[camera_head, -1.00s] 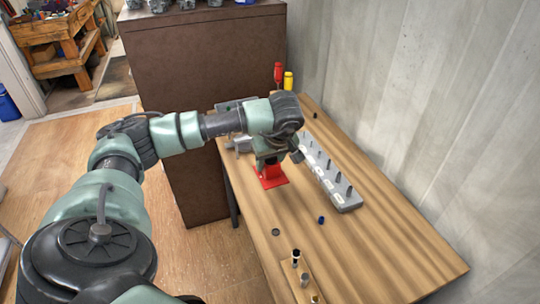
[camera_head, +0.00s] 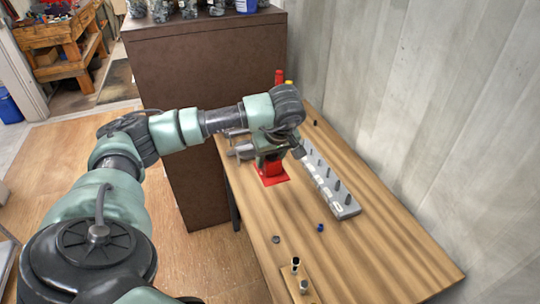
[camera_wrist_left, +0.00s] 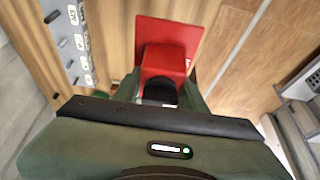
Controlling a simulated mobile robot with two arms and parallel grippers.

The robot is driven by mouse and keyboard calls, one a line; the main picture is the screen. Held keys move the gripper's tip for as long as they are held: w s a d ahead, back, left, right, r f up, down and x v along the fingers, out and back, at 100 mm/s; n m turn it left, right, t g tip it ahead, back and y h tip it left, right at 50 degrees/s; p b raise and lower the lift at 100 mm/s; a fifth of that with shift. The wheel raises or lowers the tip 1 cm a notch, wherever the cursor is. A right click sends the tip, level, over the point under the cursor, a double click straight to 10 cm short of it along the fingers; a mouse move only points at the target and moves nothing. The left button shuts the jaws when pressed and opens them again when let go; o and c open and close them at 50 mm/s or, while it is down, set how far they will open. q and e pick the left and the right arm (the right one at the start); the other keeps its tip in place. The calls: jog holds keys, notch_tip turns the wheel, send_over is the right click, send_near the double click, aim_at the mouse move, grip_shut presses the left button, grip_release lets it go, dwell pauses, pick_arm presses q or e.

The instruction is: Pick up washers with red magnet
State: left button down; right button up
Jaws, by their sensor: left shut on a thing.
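The red magnet (camera_head: 272,176) is a red block on a wider flat red plate. It shows large in the left wrist view (camera_wrist_left: 168,40). My left gripper (camera_head: 270,157) is shut on its upper part, over the left side of the wooden table. I cannot tell whether the plate touches the table or hangs just above it. A small dark round piece (camera_head: 276,239), possibly a washer, lies on the table nearer to me. No other washers can be made out. My right gripper is not in view.
A grey rack (camera_head: 347,209) with several pegs and white labels lies right of the magnet. A small blue piece (camera_head: 320,227) and a wooden stand (camera_head: 290,283) with short cylinders are nearer. A brown cabinet (camera_head: 200,60) stands behind the table (camera_head: 390,250), whose right side is clear.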

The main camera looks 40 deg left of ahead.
pick_arm(q)
jog(key=shift+r, duration=0.1)
jog(key=s+d, duration=0.9)
jog(key=d, duration=0.1)
jog(key=shift+s+d, duration=0.25)
jog(key=shift+s, duration=0.1)
notch_tip(320, 180, down, 10)
jog(key=b, duration=1.1)
dwell(0.4)
jog(key=shift+f+b, duration=1.05)
jog(key=shift+b, duration=0.1)
jog(key=shift+r, duration=0.1)
